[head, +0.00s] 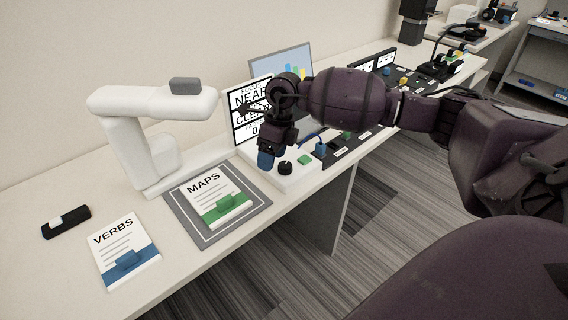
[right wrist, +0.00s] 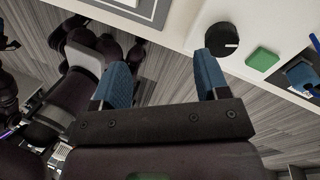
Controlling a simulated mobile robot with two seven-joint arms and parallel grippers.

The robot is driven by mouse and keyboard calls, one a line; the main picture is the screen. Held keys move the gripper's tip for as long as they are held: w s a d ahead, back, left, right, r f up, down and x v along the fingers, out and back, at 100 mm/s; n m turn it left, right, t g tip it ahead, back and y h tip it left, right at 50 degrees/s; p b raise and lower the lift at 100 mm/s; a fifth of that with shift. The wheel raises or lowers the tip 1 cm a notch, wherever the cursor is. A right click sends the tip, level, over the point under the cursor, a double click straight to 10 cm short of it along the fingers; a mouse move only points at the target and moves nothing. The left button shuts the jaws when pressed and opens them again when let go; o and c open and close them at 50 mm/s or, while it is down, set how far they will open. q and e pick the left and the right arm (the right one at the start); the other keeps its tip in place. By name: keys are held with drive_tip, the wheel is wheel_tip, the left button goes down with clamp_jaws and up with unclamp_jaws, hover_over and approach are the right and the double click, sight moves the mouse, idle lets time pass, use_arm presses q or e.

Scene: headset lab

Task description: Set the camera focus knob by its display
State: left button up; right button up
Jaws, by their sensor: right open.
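The black focus knob (head: 285,168) sits on the white base at the right of the document camera (head: 130,140), beside a green button (head: 304,160). In the right wrist view the knob (right wrist: 221,40) has a white mark on its top and the green button (right wrist: 262,60) is to its right. The display (head: 243,103) behind is partly hidden by my right gripper; I read "NEAR", part of a word starting "CLE", and "0". My right gripper (head: 267,158) has blue fingertips, points down and is just left of the knob. In the wrist view its jaws (right wrist: 162,75) are apart and empty.
A "MAPS" booklet (head: 217,197) lies on a grey mat (head: 185,213). A "VERBS" booklet (head: 125,250) and a small black device (head: 66,222) lie to the left. A black panel with colored controls (head: 347,137) runs along the desk to the right.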

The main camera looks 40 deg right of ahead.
sight(285, 164)
drive_tip(key=w+d+r+h, duration=0.2)
drive_tip(key=d+r+h, duration=0.1)
drive_tip(key=d, duration=0.3)
drive_tip(key=f, duration=0.3)
drive_tip(key=f+b, duration=0.1)
drive_tip(key=f, duration=0.5)
drive_tip(key=shift+a+f+b, duration=0.25)
drive_tip(key=shift+b, duration=0.1)
drive_tip(key=shift+f, duration=0.35)
